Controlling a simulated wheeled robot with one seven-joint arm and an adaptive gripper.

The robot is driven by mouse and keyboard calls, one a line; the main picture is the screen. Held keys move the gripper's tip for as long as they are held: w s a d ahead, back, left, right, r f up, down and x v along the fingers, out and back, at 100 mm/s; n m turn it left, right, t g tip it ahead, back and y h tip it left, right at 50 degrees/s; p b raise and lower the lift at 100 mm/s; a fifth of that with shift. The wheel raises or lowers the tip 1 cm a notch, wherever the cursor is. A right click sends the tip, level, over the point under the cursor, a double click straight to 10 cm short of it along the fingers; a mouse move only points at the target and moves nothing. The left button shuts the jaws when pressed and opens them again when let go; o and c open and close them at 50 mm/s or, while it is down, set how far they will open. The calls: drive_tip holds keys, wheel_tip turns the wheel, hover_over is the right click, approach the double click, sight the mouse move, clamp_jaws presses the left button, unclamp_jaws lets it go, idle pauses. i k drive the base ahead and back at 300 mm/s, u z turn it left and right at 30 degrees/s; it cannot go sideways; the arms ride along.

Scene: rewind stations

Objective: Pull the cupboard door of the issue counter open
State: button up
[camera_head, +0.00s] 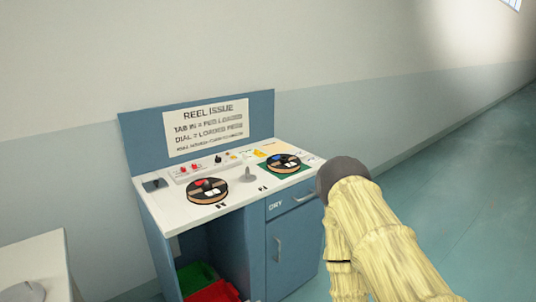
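The issue counter (170,212) is a blue unit with a white top, standing against the wall. Its blue cupboard door (297,252) is at the front right, below a drawer front marked DRY (285,208), and looks shut. A pale upright handle (278,249) is near the door's left edge. My arm, pale yellow with a dark rounded joint, stands in front of and to the right of the counter and hides part of its right side. My gripper is not in view, so its state and its distance from the handle do not show.
Two round dials or reels (207,191) (283,163) and a small grey knob (249,174) are on the counter top. Green and red bins (213,292) sit in the open bay left of the door. A white table (38,262) stands at lower left. Floor at right is clear.

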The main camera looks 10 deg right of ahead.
sight(293, 238)
drive_tip(key=z, duration=0.2)
drive_tip(key=i, duration=1.15)
drive_tip(key=z, duration=0.2)
drive_tip(key=k, duration=0.5)
drive_tip(key=z, duration=0.4)
drive_tip(key=i, duration=1.1)
drive_tip(key=u, duration=0.8)
